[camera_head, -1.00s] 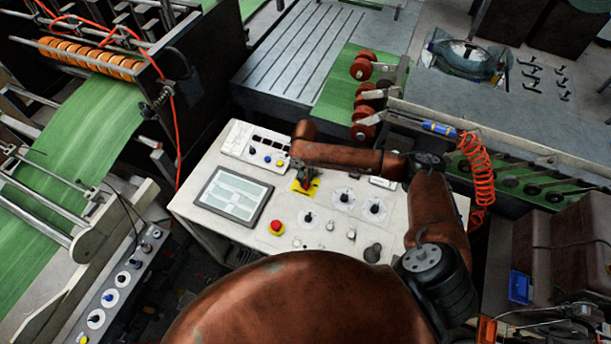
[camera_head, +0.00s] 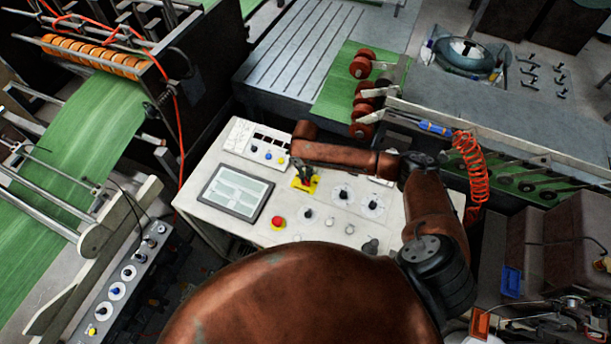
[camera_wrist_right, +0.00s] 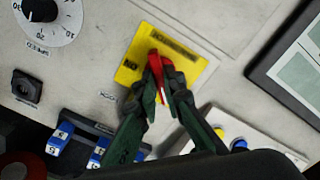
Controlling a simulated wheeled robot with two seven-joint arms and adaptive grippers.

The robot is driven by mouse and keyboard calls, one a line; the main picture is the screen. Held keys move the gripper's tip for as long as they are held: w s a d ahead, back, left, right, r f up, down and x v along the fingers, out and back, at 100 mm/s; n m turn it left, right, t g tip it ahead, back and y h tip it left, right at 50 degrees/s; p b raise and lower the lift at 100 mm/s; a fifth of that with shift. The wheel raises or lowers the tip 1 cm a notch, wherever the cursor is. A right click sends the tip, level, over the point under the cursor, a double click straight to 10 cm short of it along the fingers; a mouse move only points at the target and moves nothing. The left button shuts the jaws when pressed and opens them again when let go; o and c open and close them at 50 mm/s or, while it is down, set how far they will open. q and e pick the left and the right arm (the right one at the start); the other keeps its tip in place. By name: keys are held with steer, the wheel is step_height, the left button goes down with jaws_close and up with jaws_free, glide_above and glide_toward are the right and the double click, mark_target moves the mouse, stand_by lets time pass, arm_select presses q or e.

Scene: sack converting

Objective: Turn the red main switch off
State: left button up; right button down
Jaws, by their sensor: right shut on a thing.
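The red main switch (camera_wrist_right: 154,62) sits on a yellow plate (camera_wrist_right: 193,72) in the right wrist view. My right gripper (camera_wrist_right: 163,84) is shut on its red handle, one dark green finger on each side. The word ON shows upside down on the plate's left side; other lettering along the top is too blurred to read. In the head view the yellow plate (camera_head: 311,186) is on the pale control panel (camera_head: 225,163), and my right gripper (camera_head: 303,172) comes down onto it, hiding most of the switch. My left gripper is in neither view.
A screen (camera_head: 236,192) lies left of the switch. Small coloured buttons (camera_head: 267,152) lie beyond. An orange coiled hose (camera_head: 474,168) hangs at the right.

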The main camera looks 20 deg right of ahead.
steer(key=c, duration=2)
jaws_free()
steer(key=shift+c, duration=0.2)
step_height(320, 180, up, 12)
